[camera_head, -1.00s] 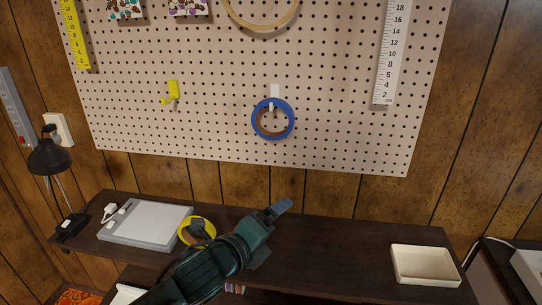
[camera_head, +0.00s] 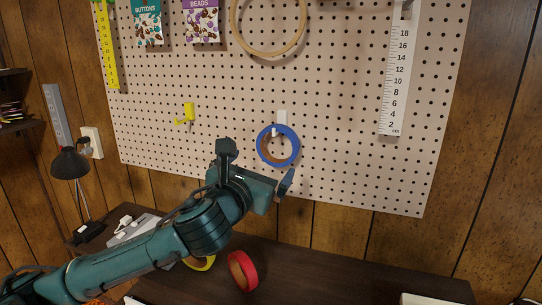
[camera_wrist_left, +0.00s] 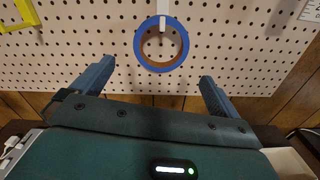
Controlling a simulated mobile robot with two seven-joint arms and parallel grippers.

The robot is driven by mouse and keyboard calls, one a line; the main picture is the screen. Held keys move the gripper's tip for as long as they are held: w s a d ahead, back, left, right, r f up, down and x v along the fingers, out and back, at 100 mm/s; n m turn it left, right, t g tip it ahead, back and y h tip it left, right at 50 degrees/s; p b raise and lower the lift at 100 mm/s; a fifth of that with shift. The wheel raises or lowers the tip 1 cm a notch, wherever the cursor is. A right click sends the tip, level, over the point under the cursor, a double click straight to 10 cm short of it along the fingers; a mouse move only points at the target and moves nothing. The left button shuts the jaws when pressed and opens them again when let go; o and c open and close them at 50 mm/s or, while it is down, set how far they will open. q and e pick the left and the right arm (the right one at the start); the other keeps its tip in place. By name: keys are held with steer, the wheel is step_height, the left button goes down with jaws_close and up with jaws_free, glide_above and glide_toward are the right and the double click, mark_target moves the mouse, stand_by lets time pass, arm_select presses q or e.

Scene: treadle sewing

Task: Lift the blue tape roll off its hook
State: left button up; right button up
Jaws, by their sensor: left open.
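The blue tape roll (camera_head: 294,141) hangs on a white hook (camera_head: 282,117) on the lower part of the pegboard, its brown core facing out. In the left wrist view the roll (camera_wrist_left: 138,44) hangs upper centre from the white hook (camera_wrist_left: 163,8). My left gripper (camera_head: 257,165) is open and empty, just below and left of the roll in the head view. In the left wrist view its two fingers (camera_wrist_left: 156,72) stand wide apart, one on each side below the roll, with no contact visible. My right gripper is not in view.
On the dark desk (camera_head: 330,265) lie a red roll (camera_head: 237,270) and a partly hidden yellow roll (camera_head: 203,264). A black lamp (camera_head: 69,164) stands at left.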

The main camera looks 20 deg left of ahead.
mark_target(276, 162)
arm_select(q)
steer(key=w, duration=1)
steer(key=shift+w+d, duration=0.2)
steer(key=shift+w, duration=0.15)
steer(key=c, duration=0.8)
steer(key=shift+r+p, duration=1.15)
steer(key=shift+p, duration=0.5)
steer(key=shift+s, duration=0.15)
steer(key=s+p, duration=0.4)
steer(key=s, duration=0.5)
steer(key=shift+s+a, duration=0.15)
steer(key=shift+s, duration=0.25)
